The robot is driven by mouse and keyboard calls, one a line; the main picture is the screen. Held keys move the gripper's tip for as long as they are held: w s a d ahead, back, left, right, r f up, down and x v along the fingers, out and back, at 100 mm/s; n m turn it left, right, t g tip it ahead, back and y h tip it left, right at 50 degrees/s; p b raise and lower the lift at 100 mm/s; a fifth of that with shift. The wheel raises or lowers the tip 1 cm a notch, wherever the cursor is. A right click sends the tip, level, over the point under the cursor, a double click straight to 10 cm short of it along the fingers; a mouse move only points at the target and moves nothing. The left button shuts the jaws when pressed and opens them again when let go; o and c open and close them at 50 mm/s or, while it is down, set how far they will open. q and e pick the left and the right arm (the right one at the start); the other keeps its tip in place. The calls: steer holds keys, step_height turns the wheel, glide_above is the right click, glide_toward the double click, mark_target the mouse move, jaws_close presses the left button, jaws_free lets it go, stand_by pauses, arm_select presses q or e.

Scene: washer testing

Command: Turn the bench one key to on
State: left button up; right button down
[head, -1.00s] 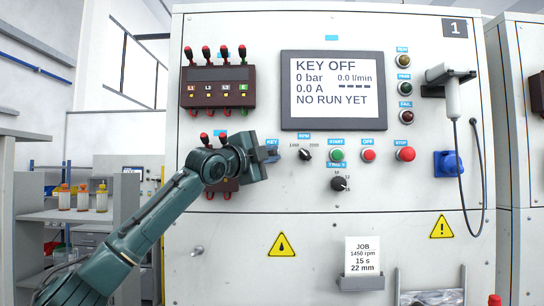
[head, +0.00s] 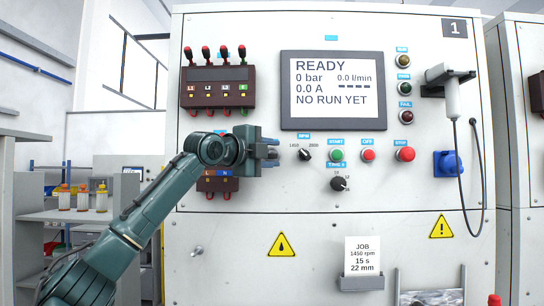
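Bench 1's panel faces me, with its number plate (head: 455,28) at the top right. Its screen (head: 332,90) reads READY, 0 bar, 0.0 l/min, 0.0 A and NO RUN YET. My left gripper (head: 275,152) is at the key switch spot, left of the RPM knob (head: 305,154). The gripper and its wrist hide the key and most of its label. Whether the fingers are closed on the key is too small to tell. My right gripper is not in view.
Right of the gripper are the green START button (head: 337,155), red OFF button (head: 368,155) and red STOP button (head: 405,153). A terminal block (head: 218,87) with red-topped plugs is above my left arm. A handheld device (head: 452,98) hangs at the right. A job card (head: 362,256) sits low.

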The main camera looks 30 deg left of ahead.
arm_select(q)
steer(key=s+a+b, duration=0.1)
steer(key=s+b, duration=0.3)
steer(key=s, duration=0.9)
steer(key=shift+a, duration=0.35)
